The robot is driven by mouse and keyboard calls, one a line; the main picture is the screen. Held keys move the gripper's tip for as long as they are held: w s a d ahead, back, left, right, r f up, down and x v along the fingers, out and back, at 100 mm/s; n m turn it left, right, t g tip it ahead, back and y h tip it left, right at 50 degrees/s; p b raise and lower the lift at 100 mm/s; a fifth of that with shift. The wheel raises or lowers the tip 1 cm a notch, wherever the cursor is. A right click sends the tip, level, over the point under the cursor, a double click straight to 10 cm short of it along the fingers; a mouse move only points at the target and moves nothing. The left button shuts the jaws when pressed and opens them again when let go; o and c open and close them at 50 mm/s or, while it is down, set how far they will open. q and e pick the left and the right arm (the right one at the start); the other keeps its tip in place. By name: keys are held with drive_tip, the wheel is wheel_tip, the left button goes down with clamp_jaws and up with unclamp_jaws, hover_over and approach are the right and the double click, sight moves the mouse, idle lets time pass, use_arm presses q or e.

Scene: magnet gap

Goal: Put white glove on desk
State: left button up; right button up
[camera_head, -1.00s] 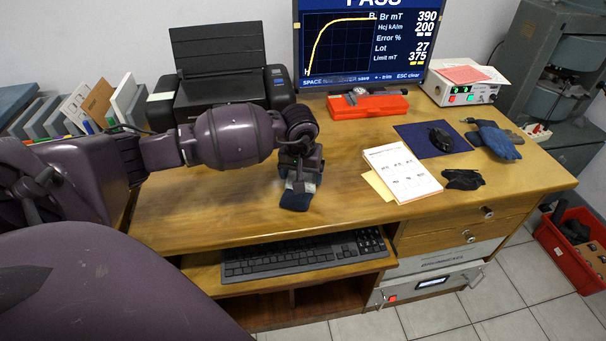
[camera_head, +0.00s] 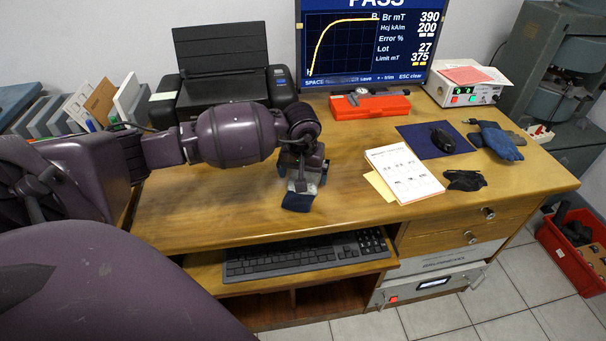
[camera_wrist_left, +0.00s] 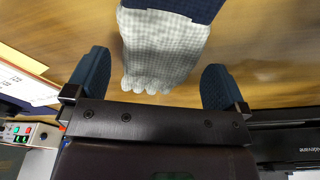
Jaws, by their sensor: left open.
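The white glove (camera_wrist_left: 160,50) has a pale grey-checked hand part and a dark navy cuff. In the wrist view it is over the wooden desk top, with its finger ends toward my gripper. In the head view its navy cuff (camera_head: 298,201) shows near the front of the desk (camera_head: 220,215), just below my left gripper (camera_head: 303,178); the rest is partly hidden. My left gripper (camera_wrist_left: 155,70) is open, with one blue fingertip on each side of the glove and visible gaps between. Whether the glove rests fully on the desk is hard to tell. My right gripper is not in view.
A keyboard (camera_head: 305,255) is on the tray below the desk edge. Papers (camera_head: 403,175), a dark glove (camera_head: 464,180), a mouse (camera_head: 442,139) and blue gloves (camera_head: 497,141) lie to the right. A printer (camera_head: 222,75) and red case (camera_head: 370,106) stand behind.

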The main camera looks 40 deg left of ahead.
use_arm(q)
wheel_tip(320, 180, up, 10)
drive_tip(key=s+d+r+p, duration=0.1)
drive_tip(key=s+p, duration=0.1)
drive_tip(key=d+f+h, duration=0.1)
drive_tip(key=s+d+f+n+h, duration=0.1)
drive_tip(key=d, duration=0.1)
drive_tip(key=s+d+f+h, duration=0.1)
drive_tip(key=d+f, duration=0.1)
drive_tip(key=shift+s+d+f+n+g, duration=0.1)
drive_tip(key=shift+s+d+n+g, duration=0.1)
drive_tip(key=shift+n+g, duration=0.15)
drive_tip(key=s+d+f+n+t+h, duration=0.1)
drive_tip(key=s+d+n+t+h, duration=0.1)
drive_tip(key=s+d+n+h, duration=0.45)
drive_tip(key=s+d+f+n+t+h, duration=0.1)
drive_tip(key=s+d+n+h, duration=0.2)
drive_tip(key=d+n+h, duration=0.55)
drive_tip(key=s+a+f+m+t+y, duration=0.3)
drive_tip(key=s+a+f+m+y, duration=0.2)
drive_tip(key=m, duration=0.6)
drive_tip(key=s+a+f+m+t+y, duration=0.3)
drive_tip(key=s+a+f+m+y, duration=0.2)
drive_tip(key=s+f+m+y, duration=0.5)
drive_tip(key=shift+s+a+m+y, duration=0.15)
drive_tip(key=shift+s+m+y, duration=0.2)
drive_tip(key=shift+m+y, duration=0.75)
